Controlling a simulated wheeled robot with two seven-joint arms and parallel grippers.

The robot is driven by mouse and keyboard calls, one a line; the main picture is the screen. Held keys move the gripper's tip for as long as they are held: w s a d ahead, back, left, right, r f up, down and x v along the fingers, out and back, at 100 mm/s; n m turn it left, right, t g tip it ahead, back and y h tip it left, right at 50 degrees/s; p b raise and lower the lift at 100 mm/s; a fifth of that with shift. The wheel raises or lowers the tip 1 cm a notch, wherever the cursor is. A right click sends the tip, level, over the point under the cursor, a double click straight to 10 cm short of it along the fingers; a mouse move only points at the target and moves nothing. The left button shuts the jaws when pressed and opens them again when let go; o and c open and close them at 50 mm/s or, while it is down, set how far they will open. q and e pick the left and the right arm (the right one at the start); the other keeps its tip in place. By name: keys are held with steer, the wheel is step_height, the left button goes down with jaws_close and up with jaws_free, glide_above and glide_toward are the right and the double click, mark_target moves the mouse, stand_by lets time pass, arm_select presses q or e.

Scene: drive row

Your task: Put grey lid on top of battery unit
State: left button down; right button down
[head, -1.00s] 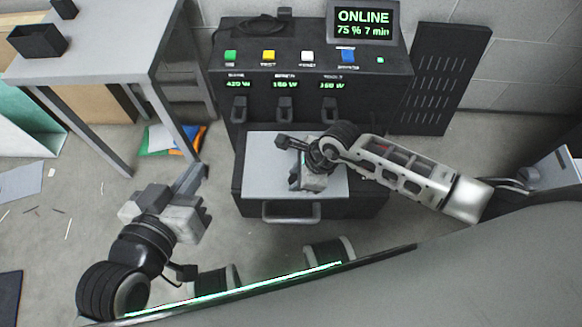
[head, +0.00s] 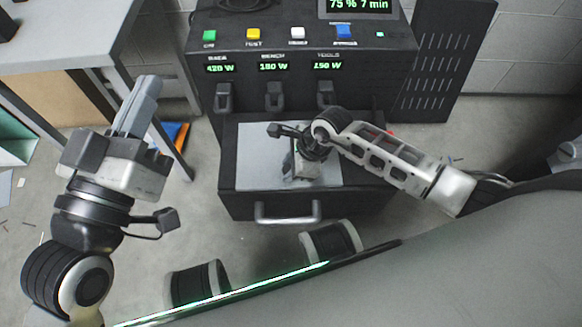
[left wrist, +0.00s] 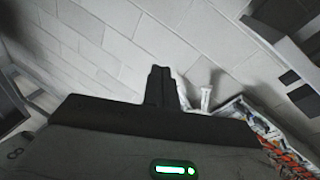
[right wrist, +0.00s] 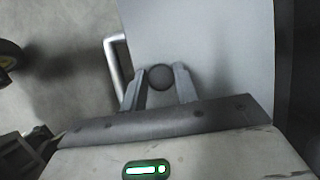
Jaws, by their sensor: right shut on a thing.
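The grey lid (head: 262,155) is a flat light plate over the black battery unit (head: 355,192), a box with a front handle in front of the console. My right gripper (head: 303,168) points down at the lid's middle. In the right wrist view, my right gripper (right wrist: 160,85) is shut on the lid's round dark knob (right wrist: 160,77), with the lid (right wrist: 205,40) spread out beyond. I cannot tell whether the lid touches the unit or is just above it. My left gripper (head: 142,98) is shut and empty, left of the unit; its fingers meet in the left wrist view (left wrist: 161,85).
The black console (head: 300,55) with coloured buttons and green readouts stands behind the unit. A grey table (head: 60,45) is at the upper left, with an orange and blue item (head: 178,133) on the floor near its leg. A perforated black panel (head: 450,60) stands right.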

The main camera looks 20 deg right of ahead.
steer(key=c, duration=1.1)
jaws_free()
steer(key=shift+s+d+f, duration=0.1)
steer(key=shift+s, duration=0.05)
steer(key=shift+o, duration=0.2)
steer(key=shift+r, duration=0.2)
steer(key=shift+d+r+p, duration=0.1)
steer(key=shift+r+p, duration=0.2)
steer(key=shift+p, duration=0.15)
steer(key=shift+p+v, duration=1.2)
arm_select(q)
step_height(320, 180, down, 7)
steer(key=s+a+g+y+p, duration=0.1)
steer(key=s+g+y+p, duration=0.1)
steer(key=g+y+p, duration=0.2)
steer(key=g+p, duration=0.1)
steer(key=p, duration=0.2)
steer(key=shift+s+a+g+p, duration=0.15)
steer(key=shift+a+g+p, duration=0.15)
steer(key=shift+p, duration=0.1)
arm_select(e)
steer(key=v, duration=0.8)
steer(key=shift+r, duration=0.35)
